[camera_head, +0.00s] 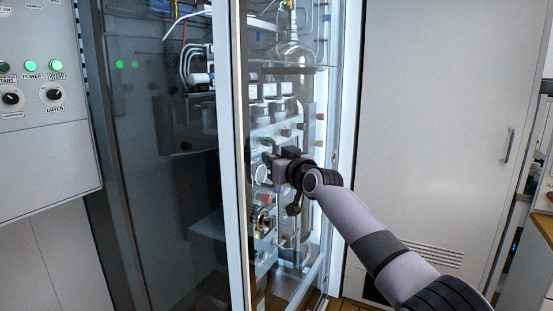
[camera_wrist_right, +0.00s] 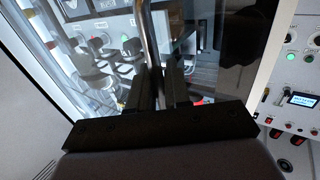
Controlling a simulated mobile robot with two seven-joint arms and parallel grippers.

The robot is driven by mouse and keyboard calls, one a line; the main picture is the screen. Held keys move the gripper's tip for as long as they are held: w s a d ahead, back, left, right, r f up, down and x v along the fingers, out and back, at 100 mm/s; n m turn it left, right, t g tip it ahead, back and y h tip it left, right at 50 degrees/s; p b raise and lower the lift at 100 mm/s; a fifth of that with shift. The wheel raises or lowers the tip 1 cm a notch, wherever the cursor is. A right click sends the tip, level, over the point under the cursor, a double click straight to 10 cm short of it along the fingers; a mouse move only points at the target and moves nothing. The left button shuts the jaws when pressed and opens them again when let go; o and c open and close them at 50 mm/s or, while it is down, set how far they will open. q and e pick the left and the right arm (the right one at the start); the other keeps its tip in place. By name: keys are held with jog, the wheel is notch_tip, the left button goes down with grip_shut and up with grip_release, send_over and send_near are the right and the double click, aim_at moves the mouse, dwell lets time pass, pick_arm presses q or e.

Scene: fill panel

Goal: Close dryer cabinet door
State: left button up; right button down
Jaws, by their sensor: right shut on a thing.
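The dryer cabinet (camera_head: 343,130) stands in the middle of the head view, with glass panels in white frames and equipment behind the glass. A white upright frame edge (camera_head: 240,120) shows left of my right gripper. My right gripper (camera_head: 277,164) is at the glass door, at about mid-height. In the right wrist view my right gripper (camera_wrist_right: 158,92) is shut on the door handle, a slim metal bar (camera_wrist_right: 150,38). The handle is mostly hidden by the gripper in the head view. I cannot tell exactly how wide the door's gap is. My left gripper is not in view.
A control panel (camera_head: 35,100) with green lights and knobs is at the left; it also shows in the right wrist view (camera_wrist_right: 300,75). A plain grey door (camera_head: 430,110) with a handle and vents is at the right. Shelving stands at the far right edge.

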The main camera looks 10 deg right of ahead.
jog(key=shift+a+r, duration=0.25)
jog(key=shift+a, duration=0.2)
jog(key=c, duration=1.3)
grip_release()
jog(key=shift+s+f, duration=0.1)
jog(key=shift+s, duration=0.05)
jog(key=d+v, duration=0.1)
jog(key=v, duration=0.6)
jog(key=shift+f, duration=0.15)
